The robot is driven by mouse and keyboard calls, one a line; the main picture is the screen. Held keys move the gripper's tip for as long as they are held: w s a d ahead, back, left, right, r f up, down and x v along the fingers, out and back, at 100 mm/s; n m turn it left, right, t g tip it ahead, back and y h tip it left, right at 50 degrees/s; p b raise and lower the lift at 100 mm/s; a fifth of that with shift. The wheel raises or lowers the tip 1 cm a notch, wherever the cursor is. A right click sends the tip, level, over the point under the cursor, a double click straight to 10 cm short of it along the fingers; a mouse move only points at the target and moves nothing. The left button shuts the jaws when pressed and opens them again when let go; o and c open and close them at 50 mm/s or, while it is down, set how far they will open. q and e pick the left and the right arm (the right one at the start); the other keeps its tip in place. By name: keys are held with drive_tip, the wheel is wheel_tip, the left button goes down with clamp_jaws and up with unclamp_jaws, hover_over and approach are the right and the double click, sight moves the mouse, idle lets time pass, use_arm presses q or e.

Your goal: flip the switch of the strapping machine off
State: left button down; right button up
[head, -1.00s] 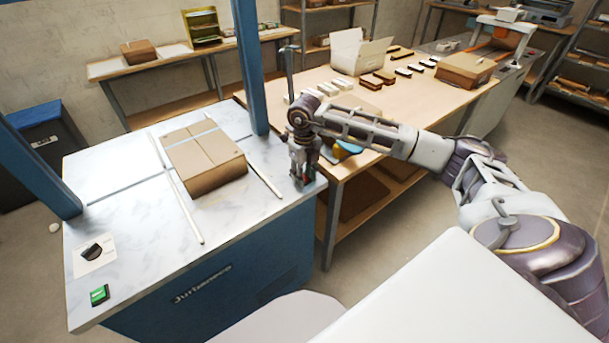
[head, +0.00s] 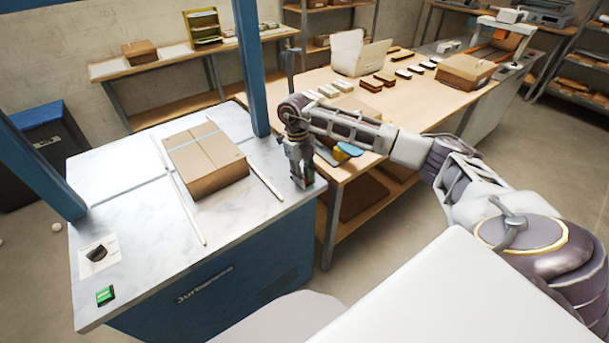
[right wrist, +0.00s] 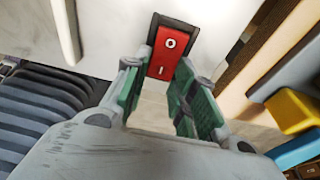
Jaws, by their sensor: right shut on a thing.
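The strapping machine (head: 140,235) has a blue body and a pale marble-like top. Its red rocker switch (right wrist: 168,48), marked O and I in a black frame, shows in the right wrist view. My right gripper (head: 303,182) points down at the machine's right front corner. In the head view the gripper hides the switch. My left gripper is not in view.
A strapped carton (head: 205,185) lies on the machine top between pale rails. A black knob (head: 97,254) and a green button (head: 105,295) are at the front left. A blue post (head: 250,70) rises behind the gripper. A wooden table (head: 345,175) adjoins on the right.

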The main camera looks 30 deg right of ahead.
drive_tip(key=shift+w+r+g+p, duration=0.2)
drive_tip(key=shift+g+p, duration=0.1)
drive_tip(key=shift+g, duration=0.3)
drive_tip(key=o, duration=0.9)
drive_tip(key=shift+c, duration=0.2)
drive_tip(key=shift+o, duration=0.8)
drive_tip(key=shift+f, duration=0.1)
drive_tip(key=shift+w+r, duration=0.25)
drive_tip(key=shift+r, duration=0.35)
drive_tip(key=v, duration=0.5)
drive_tip(key=shift+w+r, duration=0.1)
drive_tip(key=shift+r, duration=0.05)
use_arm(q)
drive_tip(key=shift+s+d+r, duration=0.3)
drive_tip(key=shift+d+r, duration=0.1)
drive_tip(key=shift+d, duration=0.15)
use_arm(e)
drive_tip(key=shift+v, duration=2.65)
drive_tip(key=shift+w, duration=0.15)
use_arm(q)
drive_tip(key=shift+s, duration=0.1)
use_arm(e)
drive_tip(key=shift+a, duration=0.1)
